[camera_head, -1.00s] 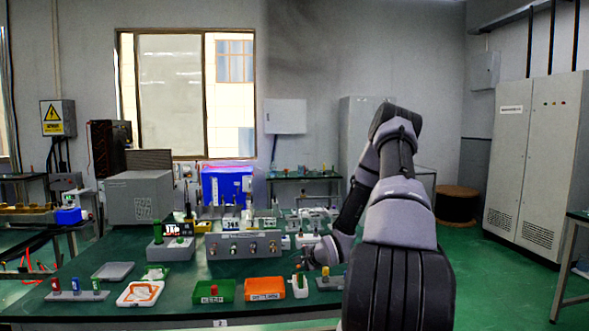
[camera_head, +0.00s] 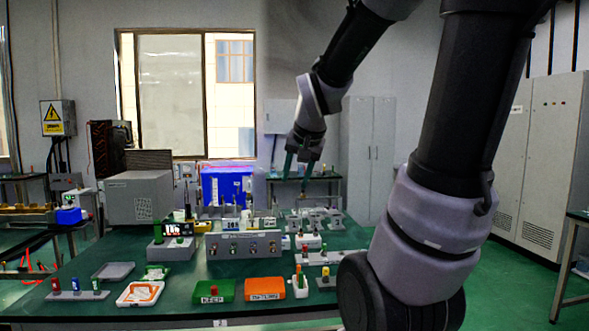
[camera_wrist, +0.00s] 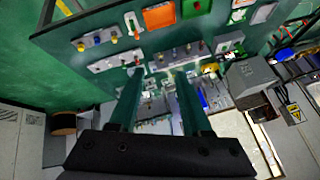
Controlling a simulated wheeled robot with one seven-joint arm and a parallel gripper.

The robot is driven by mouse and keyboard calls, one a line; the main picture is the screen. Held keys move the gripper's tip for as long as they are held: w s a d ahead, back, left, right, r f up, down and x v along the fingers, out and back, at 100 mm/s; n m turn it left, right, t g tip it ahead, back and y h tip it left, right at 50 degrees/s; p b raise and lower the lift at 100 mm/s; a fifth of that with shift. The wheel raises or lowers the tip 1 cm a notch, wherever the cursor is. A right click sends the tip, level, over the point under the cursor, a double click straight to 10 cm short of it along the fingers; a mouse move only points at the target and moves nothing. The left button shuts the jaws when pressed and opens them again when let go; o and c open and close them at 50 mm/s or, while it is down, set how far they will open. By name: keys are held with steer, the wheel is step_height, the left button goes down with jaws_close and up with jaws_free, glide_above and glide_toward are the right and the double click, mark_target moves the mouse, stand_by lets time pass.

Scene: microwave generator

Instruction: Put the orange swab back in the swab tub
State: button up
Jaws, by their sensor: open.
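My gripper (camera_head: 303,168) is raised well above the back of the bench in the head view, fingers pointing down. In the wrist view its two green fingers (camera_wrist: 158,76) are apart with nothing between them. The white holder also shows in the wrist view (camera_wrist: 133,23).
A green tray (camera_head: 214,291) and an orange tray (camera_head: 265,289) stand at the front edge. A grey panel with knobs (camera_head: 243,245) stands behind them. Small grey racks with coloured pegs (camera_head: 77,292) line the bench. The air around my gripper is clear.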

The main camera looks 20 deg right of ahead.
steer(key=s+a+r+n+y, duration=0.1)
steer(key=s+a+r, duration=0.1)
steer(key=s, duration=0.3)
steer(key=s+a+r+n+y, duration=0.1)
steer(key=s+a+r, duration=0.1)
steer(key=s, duration=0.4)
steer(key=shift+s+a+n+y, duration=0.3)
steer(key=shift+a+n, duration=0.1)
steer(key=shift+a, duration=0.35)
steer(key=shift+w, duration=0.1)
